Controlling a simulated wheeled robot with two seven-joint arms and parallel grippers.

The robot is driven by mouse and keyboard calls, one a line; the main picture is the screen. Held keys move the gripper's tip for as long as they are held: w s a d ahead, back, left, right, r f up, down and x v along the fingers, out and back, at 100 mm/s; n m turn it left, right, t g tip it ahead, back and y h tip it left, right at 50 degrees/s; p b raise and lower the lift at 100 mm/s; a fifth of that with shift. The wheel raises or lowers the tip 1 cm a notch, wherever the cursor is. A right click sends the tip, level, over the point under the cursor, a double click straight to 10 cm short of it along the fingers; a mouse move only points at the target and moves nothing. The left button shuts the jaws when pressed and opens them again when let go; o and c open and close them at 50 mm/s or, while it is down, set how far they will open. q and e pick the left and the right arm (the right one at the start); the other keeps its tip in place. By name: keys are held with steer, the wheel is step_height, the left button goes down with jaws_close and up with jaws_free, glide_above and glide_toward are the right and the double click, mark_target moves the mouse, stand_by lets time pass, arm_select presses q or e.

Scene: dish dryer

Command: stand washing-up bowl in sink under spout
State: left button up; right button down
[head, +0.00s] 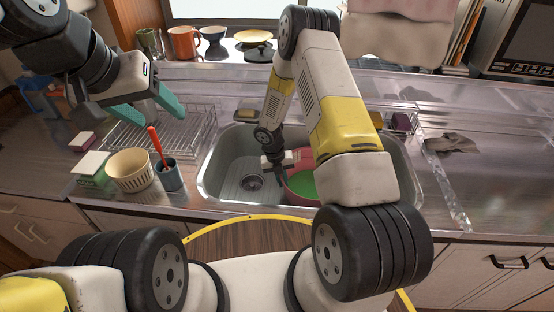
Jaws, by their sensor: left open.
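The washing-up bowl (298,187), pink-red outside with a green inside, is in the steel sink (222,176), right of the drain. My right forearm hides much of it. My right gripper (279,168) reaches down into the sink at the bowl's left rim. Its fingers are too small and covered to tell whether they hold the rim. My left gripper (160,118), with teal fingers, is open and empty above the wire dish rack. No spout can be made out; my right arm covers the area behind the bowl.
The wire rack (197,130) stands left of the sink. A cream ribbed bowl (129,171) and a blue-grey cup (170,177) with a red-handled utensil stand in front of it. A cloth (451,143) lies on the otherwise clear right counter. Mugs and bowls line the back ledge.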

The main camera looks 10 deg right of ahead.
steer(key=c, duration=1.5)
jaws_free()
